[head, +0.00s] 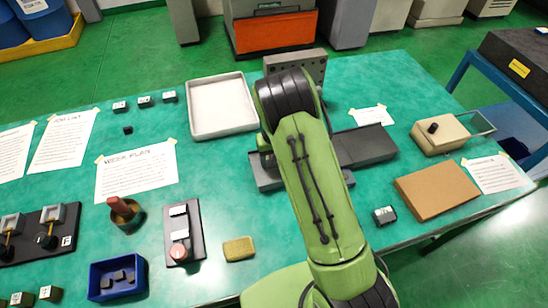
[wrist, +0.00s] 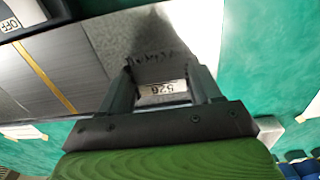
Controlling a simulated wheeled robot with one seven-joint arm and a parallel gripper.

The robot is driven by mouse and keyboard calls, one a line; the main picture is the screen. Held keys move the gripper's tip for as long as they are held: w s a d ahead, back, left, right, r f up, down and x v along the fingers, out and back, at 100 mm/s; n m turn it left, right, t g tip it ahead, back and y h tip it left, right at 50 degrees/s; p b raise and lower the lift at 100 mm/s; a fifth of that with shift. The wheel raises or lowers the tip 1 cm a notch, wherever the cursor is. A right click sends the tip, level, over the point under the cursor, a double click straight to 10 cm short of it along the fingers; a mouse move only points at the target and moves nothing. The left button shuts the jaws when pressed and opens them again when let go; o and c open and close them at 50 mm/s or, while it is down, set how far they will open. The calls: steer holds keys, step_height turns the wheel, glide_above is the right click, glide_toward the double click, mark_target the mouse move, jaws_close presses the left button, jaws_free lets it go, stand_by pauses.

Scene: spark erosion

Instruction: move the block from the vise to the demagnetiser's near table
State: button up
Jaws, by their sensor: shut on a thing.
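My gripper (wrist: 161,75) is shut on a block (wrist: 162,88) with a white number label, seen between the fingers in the wrist view. Beyond the fingers is a speckled grey surface with dark lettering, too blurred to read. To its left is a brushed grey surface (wrist: 75,55) with an orange line and a black part marked OFF. I take this to be the demagnetiser, a low dark grey unit (head: 368,146) in the head view, partly behind my arm. Whether the block touches the surface cannot be told. My arm hides the gripper and block in the head view. I cannot make out the vise.
A white tray (head: 221,107) stands left of my arm, and a holed metal plate (head: 297,65) stands behind it. A tan box (head: 440,136) and a brown board (head: 436,190) lie to the right. A blue bin (head: 118,278) sits front left. Papers lie flat on the green bench.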

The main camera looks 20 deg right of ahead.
steer(key=o, duration=1.6)
steer(key=shift+f, duration=0.1)
steer(key=shift+o, duration=0.2)
step_height(320, 180, up, 12)
steer(key=p, duration=0.2)
step_height(320, 180, up, 7)
steer(key=t, duration=0.1)
glide_above(276, 173)
steer(key=s+r+t, duration=0.3)
steer(key=s+r, duration=0.8)
steer(key=s, duration=0.5)
steer(key=s+f+t, duration=0.1)
steer(key=s, duration=0.8)
steer(key=shift+d+t, duration=0.15)
steer(key=shift+t, duration=0.15)
